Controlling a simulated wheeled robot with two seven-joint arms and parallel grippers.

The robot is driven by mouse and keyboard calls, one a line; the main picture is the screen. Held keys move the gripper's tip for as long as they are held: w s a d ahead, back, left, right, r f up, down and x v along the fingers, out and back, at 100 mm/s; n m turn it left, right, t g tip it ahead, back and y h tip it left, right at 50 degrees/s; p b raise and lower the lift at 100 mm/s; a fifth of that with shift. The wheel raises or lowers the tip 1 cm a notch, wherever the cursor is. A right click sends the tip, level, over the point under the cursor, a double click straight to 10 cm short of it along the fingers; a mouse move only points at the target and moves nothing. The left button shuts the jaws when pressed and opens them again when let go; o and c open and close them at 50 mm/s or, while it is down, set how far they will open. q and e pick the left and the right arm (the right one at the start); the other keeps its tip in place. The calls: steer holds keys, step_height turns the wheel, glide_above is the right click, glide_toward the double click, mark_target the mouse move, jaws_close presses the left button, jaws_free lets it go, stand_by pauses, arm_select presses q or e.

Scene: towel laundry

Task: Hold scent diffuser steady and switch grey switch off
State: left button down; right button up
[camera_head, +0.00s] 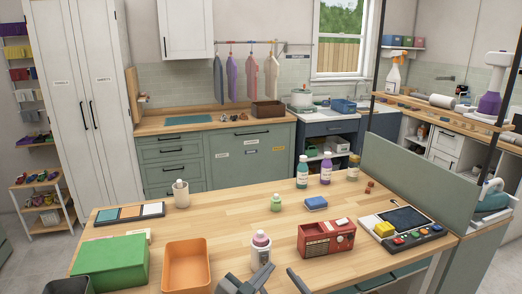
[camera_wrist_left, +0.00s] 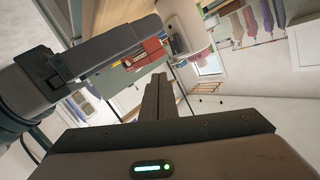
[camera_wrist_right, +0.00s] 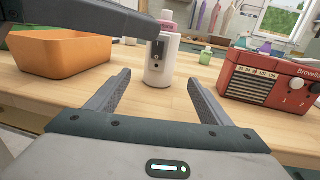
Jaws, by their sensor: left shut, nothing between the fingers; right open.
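The scent diffuser (camera_wrist_right: 158,68) is a white upright cylinder with a pink top, standing on the wooden table; it also shows at the front of the head view (camera_head: 260,253). Its dark panel with the small grey switch (camera_wrist_right: 157,50) faces my right gripper; I cannot read the switch's position. My right gripper (camera_wrist_right: 160,80) is open and empty, its fingers spread to either side in front of the diffuser, apart from it. My left gripper (camera_wrist_left: 158,80) is shut and empty. It reaches in from the left in the right wrist view (camera_wrist_right: 148,27), its tip close to the diffuser's upper part.
An orange bin (camera_head: 187,266) and a green box (camera_head: 110,263) stand left of the diffuser. A red radio (camera_head: 326,239) is close on its right. The table's middle is mostly clear.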

steer(key=shift+v, duration=1)
